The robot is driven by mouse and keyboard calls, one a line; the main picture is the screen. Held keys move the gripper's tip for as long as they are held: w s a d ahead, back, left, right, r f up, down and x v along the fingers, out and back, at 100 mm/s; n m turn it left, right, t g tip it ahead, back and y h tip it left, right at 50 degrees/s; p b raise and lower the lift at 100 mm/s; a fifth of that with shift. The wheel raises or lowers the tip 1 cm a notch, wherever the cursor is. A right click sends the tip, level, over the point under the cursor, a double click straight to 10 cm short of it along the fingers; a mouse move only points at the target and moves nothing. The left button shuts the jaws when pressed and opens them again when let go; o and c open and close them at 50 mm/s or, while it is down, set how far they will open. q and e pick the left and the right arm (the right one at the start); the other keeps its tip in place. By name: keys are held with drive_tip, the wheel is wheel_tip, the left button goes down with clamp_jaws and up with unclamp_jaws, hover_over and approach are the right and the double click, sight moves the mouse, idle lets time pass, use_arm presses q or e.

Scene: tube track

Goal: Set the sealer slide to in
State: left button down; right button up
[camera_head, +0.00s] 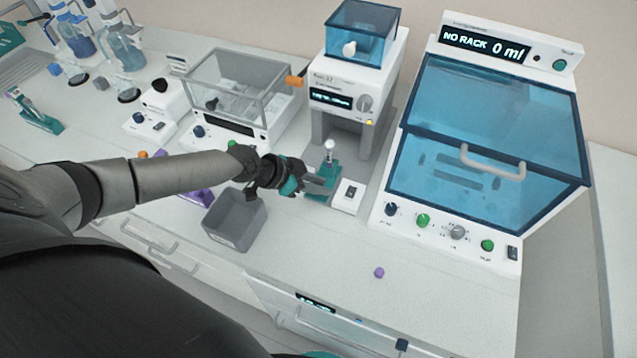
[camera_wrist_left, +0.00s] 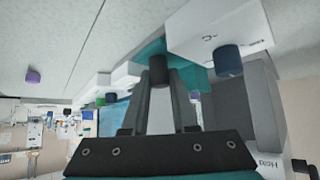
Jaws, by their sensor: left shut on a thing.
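The sealer (camera_head: 345,88) is a white machine with a blue clear top and a grey open bay at the back middle. Its teal slide (camera_head: 328,172) sticks out in front of the bay, with a white-topped piece standing on it. My left gripper (camera_head: 318,186) is at the front end of the slide. In the left wrist view its fingers (camera_wrist_left: 158,78) are shut on a dark knob (camera_wrist_left: 158,66) against the teal slide (camera_wrist_left: 152,47). The fingers partly hide the slide's front. My right gripper is not in view.
A small white switch box (camera_head: 348,196) stands right of the slide. A grey bin (camera_head: 236,218) is under my left forearm. A large blue-lidded machine (camera_head: 480,140) stands to the right. A purple cap (camera_head: 379,272) lies on the otherwise clear front bench.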

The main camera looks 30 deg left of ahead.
use_arm(q)
drive_tip(key=shift+w, duration=0.1)
drive_tip(key=shift+w+a+f+b, duration=0.1)
drive_tip(key=shift+w+f+b, duration=0.05)
drive_tip(key=shift+w+b, duration=0.75)
drive_tip(key=w+b, duration=0.2)
drive_tip(key=b, duration=0.1)
drive_tip(key=w+b, duration=0.6)
drive_tip(key=shift+w+a+f, duration=0.15)
drive_tip(key=shift+w+a, duration=0.1)
drive_tip(key=shift+a, duration=0.05)
drive_tip(key=shift+w+b, duration=0.4)
drive_tip(key=shift+b, duration=0.2)
drive_tip(key=shift+w+r, duration=0.1)
drive_tip(key=shift+r, duration=0.1)
drive_tip(key=c, duration=1.1)
unclamp_jaws()
drive_tip(key=shift+r, duration=0.1)
drive_tip(key=shift+o, duration=0.6)
drive_tip(key=shift+w, duration=0.2)
